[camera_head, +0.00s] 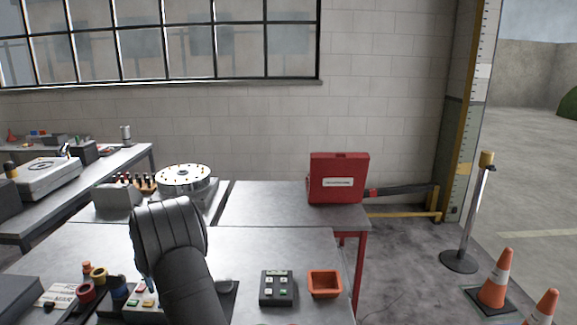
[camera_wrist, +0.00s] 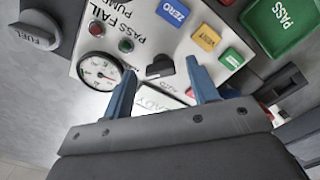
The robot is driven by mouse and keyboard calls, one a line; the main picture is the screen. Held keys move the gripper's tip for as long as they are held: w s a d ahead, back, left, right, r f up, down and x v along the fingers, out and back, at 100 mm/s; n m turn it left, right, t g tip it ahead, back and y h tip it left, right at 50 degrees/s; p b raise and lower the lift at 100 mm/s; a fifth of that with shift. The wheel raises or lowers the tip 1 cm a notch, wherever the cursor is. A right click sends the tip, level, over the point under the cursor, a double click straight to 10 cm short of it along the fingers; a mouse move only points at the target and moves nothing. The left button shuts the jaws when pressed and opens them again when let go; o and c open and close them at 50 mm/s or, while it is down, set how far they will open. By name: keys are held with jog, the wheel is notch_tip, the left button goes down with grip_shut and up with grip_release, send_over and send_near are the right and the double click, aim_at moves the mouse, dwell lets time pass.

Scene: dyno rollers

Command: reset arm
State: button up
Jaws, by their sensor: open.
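My gripper (camera_wrist: 163,95) shows in the wrist view with its two blue fingers apart and nothing between them. It is above a white control panel (camera_wrist: 150,45) with a round gauge (camera_wrist: 100,71), a dark knob (camera_wrist: 160,66), and blue ZERO (camera_wrist: 173,11), yellow VENT (camera_wrist: 206,37) and green (camera_wrist: 231,58) buttons. I cannot tell whether the fingertips touch the panel. In the head view my dark arm (camera_head: 180,255) rises over the front bench and hides the gripper and part of the panel (camera_head: 141,300).
On the bench are a dark button box (camera_head: 276,288), an orange tray (camera_head: 324,284) and several coloured rolls (camera_head: 98,274) at left. A round metal disc (camera_head: 183,180) and a red case (camera_head: 338,179) stand behind. Bare bench top (camera_head: 270,240) lies right of the arm.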

jog(key=n, duration=0.5)
jog(key=shift+f, duration=0.1)
notch_tip(320, 180, up, 17)
notch_tip(320, 180, down, 8)
jog(key=w+m+t+y, duration=0.1)
jog(key=m, duration=0.1)
jog(key=shift+a+m, duration=0.4)
jog(key=shift+a, duration=0.05)
jog(key=shift+f, duration=0.1)
